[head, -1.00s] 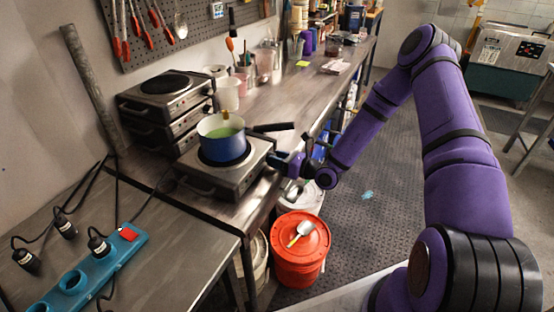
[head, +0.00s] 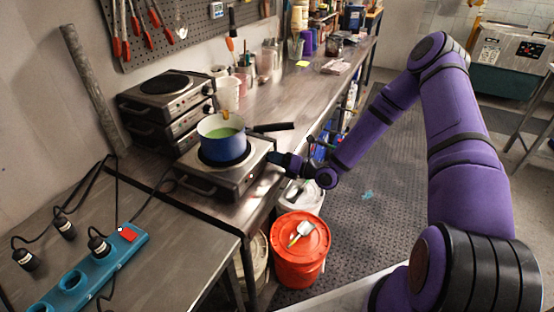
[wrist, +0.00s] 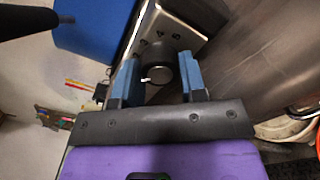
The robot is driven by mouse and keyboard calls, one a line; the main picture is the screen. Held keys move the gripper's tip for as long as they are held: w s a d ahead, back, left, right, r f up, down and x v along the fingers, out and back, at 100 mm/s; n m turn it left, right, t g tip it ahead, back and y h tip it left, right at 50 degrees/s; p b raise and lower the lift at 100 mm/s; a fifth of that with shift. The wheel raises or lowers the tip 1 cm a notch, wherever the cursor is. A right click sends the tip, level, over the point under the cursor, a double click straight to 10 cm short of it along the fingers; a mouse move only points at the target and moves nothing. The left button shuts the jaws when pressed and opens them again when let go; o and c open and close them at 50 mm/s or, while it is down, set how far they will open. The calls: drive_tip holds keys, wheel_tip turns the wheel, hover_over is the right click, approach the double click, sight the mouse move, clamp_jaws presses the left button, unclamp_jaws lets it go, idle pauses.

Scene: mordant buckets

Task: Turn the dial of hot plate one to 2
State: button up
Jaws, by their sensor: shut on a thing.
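A steel hot plate (head: 238,181) stands at the near end of the metal bench, with a blue pot (head: 224,145) of green liquid on its burner. Its black dial (wrist: 160,68) shows in the wrist view on the front panel, with a white mark pointing to the lower left. My gripper (wrist: 160,72) has its two blue fingers on either side of the dial and is shut on it. In the head view my gripper (head: 278,160) is at the hot plate's right side and hides the dial.
Stacked hot plates (head: 165,98) stand behind to the left. The pot's black handle (head: 272,127) sticks out to the right above my gripper. A red lidded bucket (head: 300,262) stands on the floor below. A blue power strip (head: 88,277) lies on the front-left table.

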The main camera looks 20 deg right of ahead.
drive_tip(key=m, duration=0.6)
drive_tip(key=shift+f+m, duration=0.1)
drive_tip(key=shift+m, duration=0.2)
idle(0.5)
drive_tip(key=o, duration=0.9)
drive_tip(key=shift+s+d, duration=0.1)
drive_tip(key=v, duration=1)
drive_tip(key=shift+s+d, duration=0.2)
drive_tip(key=shift+d, duration=0.05)
